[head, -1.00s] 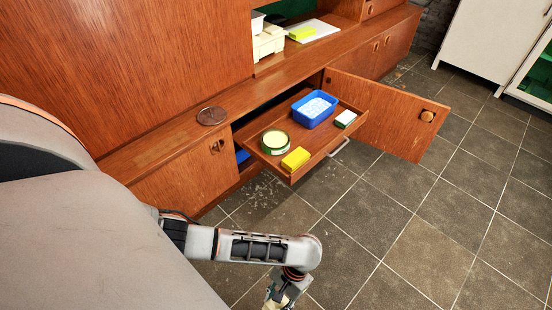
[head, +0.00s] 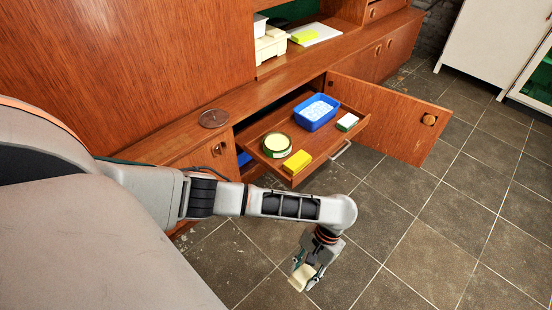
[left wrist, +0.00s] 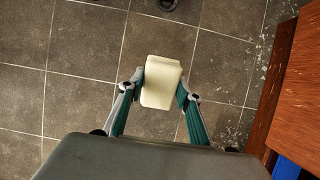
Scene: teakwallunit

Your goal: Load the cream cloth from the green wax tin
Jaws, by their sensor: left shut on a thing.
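The green wax tin (head: 276,145) stands open on the pulled-out wooden tray, its pale yellow wax showing. My left gripper (head: 304,272) is in front of the tray, above the tiled floor, pointing down. It is shut on a cream block-like cloth (head: 301,278). In the left wrist view the cream cloth (left wrist: 161,82) sits between the two fingertips, with only floor beneath it. The tin is apart from the cloth, up and left of it in the head view. My right gripper is not in view.
The tray (head: 262,158) also holds a blue tub (head: 316,112) with white contents, a yellow block (head: 297,161) and a white-and-green block (head: 347,122). An open cabinet door (head: 390,118) stands to its right. A round disc (head: 213,118) lies on the ledge. The floor is clear.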

